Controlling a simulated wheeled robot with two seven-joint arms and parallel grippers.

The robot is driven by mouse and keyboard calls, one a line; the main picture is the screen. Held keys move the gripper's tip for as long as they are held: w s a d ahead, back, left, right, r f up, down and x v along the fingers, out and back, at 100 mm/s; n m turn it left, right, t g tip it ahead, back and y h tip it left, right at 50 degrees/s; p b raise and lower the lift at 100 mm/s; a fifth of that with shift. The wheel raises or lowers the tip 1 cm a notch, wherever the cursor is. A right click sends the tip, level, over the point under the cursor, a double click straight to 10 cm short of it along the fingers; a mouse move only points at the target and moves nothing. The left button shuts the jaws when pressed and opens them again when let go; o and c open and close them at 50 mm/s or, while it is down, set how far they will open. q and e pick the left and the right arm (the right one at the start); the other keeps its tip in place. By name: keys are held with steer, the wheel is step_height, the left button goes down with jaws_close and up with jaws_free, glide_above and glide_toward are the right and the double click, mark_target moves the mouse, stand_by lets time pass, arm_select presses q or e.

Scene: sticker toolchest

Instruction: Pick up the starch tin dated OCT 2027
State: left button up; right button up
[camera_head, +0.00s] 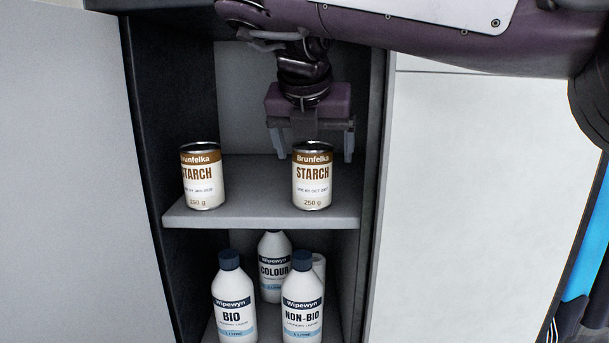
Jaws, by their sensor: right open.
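Two starch tins stand upright on the upper shelf (260,214) of an open cabinet. The right tin (312,180) is cream with a brown top band and a small date line that appears to read OCT 2027. The left tin (202,178) looks alike, but its small date line seems to read JAN 2028. My right gripper (315,152) points down at the right tin, its fingers apart on either side of the tin's top, slightly behind it in the picture. It holds nothing. I cannot tell whether a finger touches the tin. My left gripper is not in view.
Below the shelf stand white bottles marked BIO (233,305), NON-BIO (302,305) and COLOUR (274,268), with another white item partly hidden behind. Dark cabinet side walls flank the shelf closely. A grey door panel (70,180) is at left. The shelf between the tins is clear.

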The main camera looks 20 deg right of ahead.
mark_target(313, 168)
steer(key=x, duration=0.4)
steer(key=p+x, duration=0.1)
steer(key=x, duration=0.1)
steer(key=shift+w+a, duration=0.2)
steer(key=shift+a, duration=0.1)
steer(key=shift+s, duration=0.15)
steer(key=shift+c, duration=1)
steer(key=c, duration=1.1)
steer(key=shift+r, duration=0.1)
